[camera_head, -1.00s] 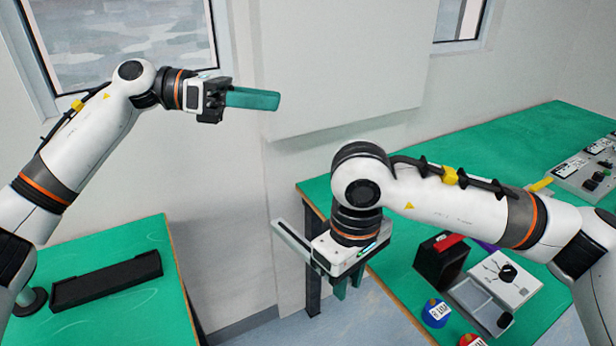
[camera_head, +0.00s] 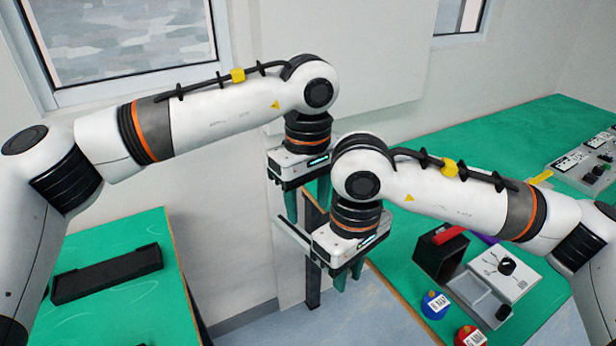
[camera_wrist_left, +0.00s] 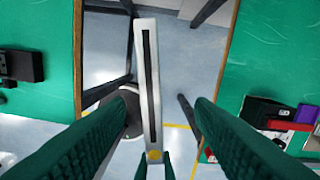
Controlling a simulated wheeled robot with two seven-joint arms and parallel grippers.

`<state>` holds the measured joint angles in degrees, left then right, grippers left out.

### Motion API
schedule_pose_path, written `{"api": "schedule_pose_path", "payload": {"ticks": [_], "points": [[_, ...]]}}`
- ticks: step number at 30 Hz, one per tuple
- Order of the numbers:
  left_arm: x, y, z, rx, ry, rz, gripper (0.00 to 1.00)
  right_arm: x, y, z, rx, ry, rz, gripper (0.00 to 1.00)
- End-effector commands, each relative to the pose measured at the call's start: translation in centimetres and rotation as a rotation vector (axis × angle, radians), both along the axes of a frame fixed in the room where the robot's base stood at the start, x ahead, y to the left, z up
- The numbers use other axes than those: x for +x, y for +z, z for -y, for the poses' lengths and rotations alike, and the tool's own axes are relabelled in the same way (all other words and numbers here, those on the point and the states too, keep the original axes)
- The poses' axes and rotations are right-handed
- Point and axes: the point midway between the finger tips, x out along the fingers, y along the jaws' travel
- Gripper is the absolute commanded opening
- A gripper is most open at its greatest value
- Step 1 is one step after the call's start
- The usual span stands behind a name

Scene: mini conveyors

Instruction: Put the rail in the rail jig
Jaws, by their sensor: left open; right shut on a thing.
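The rail is a long pale bar with a dark slot, seen in the head view (camera_head: 291,232) and in the left wrist view (camera_wrist_left: 146,75). My right gripper (camera_head: 349,272) is shut on the rail near one end, over the gap between the tables. My left gripper (camera_head: 307,208) is open and points down above the rail's free part. In the left wrist view its green fingers (camera_wrist_left: 162,108) stand on either side of the rail. I cannot tell the height between them. The long black tray on the left table looks like the rail jig (camera_head: 107,273); it is empty.
The left green table (camera_head: 130,310) is mostly clear around the tray. My two forearms are close together.

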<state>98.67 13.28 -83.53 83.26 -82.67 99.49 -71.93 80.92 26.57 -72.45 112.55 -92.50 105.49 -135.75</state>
Motion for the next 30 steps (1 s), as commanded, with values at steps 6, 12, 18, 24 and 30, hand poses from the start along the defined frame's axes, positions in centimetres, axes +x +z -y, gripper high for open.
{"api": "schedule_pose_path", "payload": {"ticks": [6,12,18,24,30], "points": [[-0.1,-3.9,0.0,-0.001,0.001,-0.003,0.49,0.0,0.0,0.0,0.001,0.000,0.001,0.00],[0.0,-5.9,0.0,-0.002,0.002,-0.001,0.49,0.0,0.0,0.0,0.001,0.000,0.001,0.00],[0.0,-6.4,0.0,-0.003,0.002,-0.001,0.49,0.0,0.0,0.0,0.001,0.000,0.001,0.00],[0.0,-6.4,0.0,-0.003,0.002,-0.001,0.44,0.0,0.0,0.0,0.001,0.000,0.001,0.00],[0.0,-6.3,0.1,-0.005,0.002,0.000,0.11,0.0,0.1,-0.1,0.002,0.002,0.001,0.00]]}}
